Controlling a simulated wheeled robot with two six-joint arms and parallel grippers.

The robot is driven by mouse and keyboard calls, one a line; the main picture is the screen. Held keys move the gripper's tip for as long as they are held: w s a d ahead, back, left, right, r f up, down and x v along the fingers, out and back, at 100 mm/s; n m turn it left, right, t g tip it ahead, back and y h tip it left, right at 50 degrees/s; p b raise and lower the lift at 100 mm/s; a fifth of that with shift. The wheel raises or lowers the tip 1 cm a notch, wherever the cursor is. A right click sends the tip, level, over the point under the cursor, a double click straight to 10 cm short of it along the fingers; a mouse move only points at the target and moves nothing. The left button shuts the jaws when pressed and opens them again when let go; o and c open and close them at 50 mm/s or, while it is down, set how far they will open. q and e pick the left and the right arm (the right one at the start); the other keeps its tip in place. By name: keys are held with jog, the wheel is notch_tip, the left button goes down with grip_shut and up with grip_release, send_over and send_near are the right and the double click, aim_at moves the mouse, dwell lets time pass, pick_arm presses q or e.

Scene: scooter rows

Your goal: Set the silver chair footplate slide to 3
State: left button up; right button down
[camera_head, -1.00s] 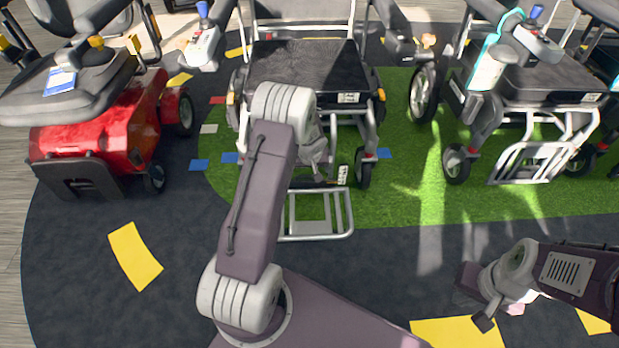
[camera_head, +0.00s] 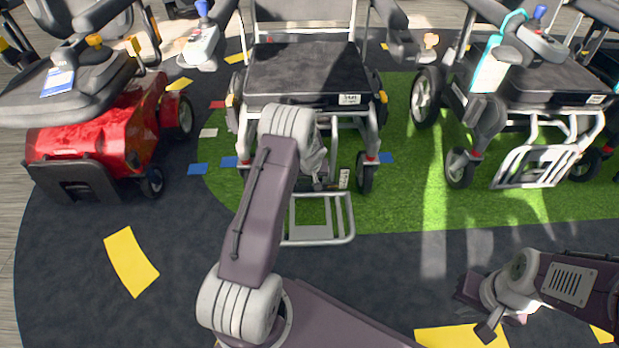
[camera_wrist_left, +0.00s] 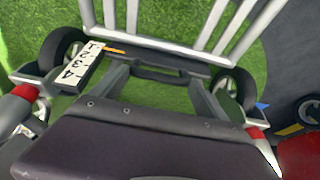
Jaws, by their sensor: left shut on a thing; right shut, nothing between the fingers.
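The silver chair (camera_head: 305,72) stands at the middle of the head view. Its silver tube footplate (camera_head: 318,241) juts toward me over the dark floor and also shows at the top of the left wrist view (camera_wrist_left: 170,20). A white number label (camera_wrist_left: 78,68) runs beside the slide, with an orange pointer (camera_wrist_left: 115,51) near its far end, by what looks like 1. My left gripper (camera_head: 319,183) is shut at the slide's dark crossbar (camera_wrist_left: 165,74); its fingertips are mostly hidden. My right gripper (camera_head: 487,328) is shut and empty at lower right, away from the chair.
The silver chair's front wheels (camera_head: 367,172) flank the slide. A red scooter (camera_head: 95,135) stands at left, and another chair (camera_head: 540,75) with its own footplate stands at right on the green mat (camera_head: 420,205). The dark floor in front is mostly clear.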

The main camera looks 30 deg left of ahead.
pick_arm(q)
notch_tip(320, 180, up, 5)
jog(key=p, duration=0.3)
jog(key=o, duration=1.9)
jog(key=shift+o, duration=0.2)
jog(key=p+v, duration=0.4)
jog(key=v, duration=0.5)
